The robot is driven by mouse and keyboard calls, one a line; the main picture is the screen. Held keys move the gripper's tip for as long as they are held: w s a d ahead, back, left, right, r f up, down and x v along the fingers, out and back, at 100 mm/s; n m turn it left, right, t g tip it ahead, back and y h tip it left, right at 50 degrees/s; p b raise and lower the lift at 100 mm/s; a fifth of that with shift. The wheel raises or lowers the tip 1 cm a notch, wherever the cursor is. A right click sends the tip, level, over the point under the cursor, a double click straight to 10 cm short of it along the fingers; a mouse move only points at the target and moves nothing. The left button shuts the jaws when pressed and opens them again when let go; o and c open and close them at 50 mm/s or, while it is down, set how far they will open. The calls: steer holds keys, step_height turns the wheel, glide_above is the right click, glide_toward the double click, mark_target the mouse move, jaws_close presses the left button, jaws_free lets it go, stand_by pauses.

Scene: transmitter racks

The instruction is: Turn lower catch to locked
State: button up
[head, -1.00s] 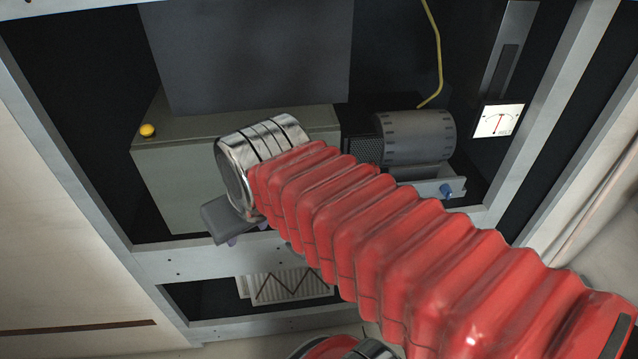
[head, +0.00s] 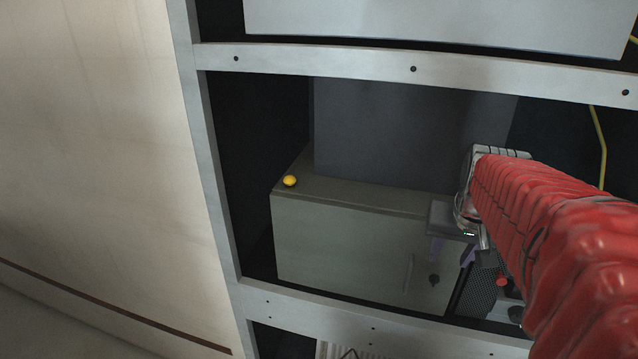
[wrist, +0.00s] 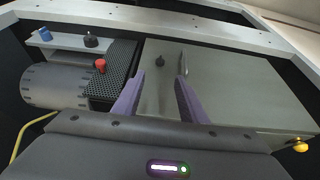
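My gripper (wrist: 158,82) has two purple fingers, parted with nothing between them. In the head view my gripper (head: 453,250) is in front of the right part of a grey-green box. On that box face is a small dark knob (wrist: 160,62), which also shows in the head view (head: 434,280). Beside it is a thin upright bar or handle (wrist: 183,60), also in the head view (head: 408,273). In the wrist view the knob lies just beyond the fingertips, roughly between them; contact is not visible. No label tells which part is the lower catch or its setting.
The grey-green box (head: 340,245) carries a yellow knob (head: 290,181). Beside it are a perforated black block with a red knob (wrist: 100,66), a ribbed cylinder (wrist: 60,88), and a shelf with black (wrist: 91,40) and blue (wrist: 45,34) knobs. A rack rail (head: 370,320) runs below.

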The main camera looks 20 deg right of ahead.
mark_target(436, 280)
steer(key=x, duration=1.3)
steer(key=shift+w+d+f, duration=0.1)
steer(key=shift+w+f, duration=0.1)
steer(key=shift+f, duration=0.15)
steer(key=shift+c, duration=0.4)
steer(key=shift+d, duration=0.1)
jaws_close()
